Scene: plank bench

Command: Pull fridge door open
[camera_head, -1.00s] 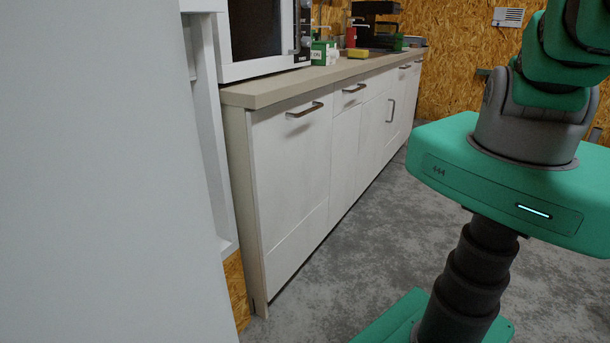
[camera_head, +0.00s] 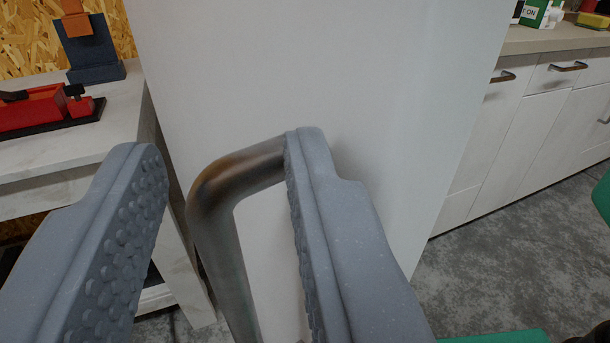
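The fridge door (camera_head: 400,90) is a plain pale panel that fills the middle of the view. Its dark metal bar handle (camera_head: 222,235) bends out from the door and runs downward out of the frame. My gripper (camera_head: 225,155) is open, with one grey studded finger on each side of the handle. The right finger overlaps the handle's upper arm in the picture and lies close to it. The left finger stands apart from the bar. I cannot tell whether the right finger touches the handle. The door's lower part and the handle's lower end are hidden or out of frame.
A whitish bench (camera_head: 115,150) with a red tool (camera_head: 45,108) and a dark blue stand (camera_head: 95,65) stands at the left. White cabinets (camera_head: 515,150) with a beige worktop stand at the right.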

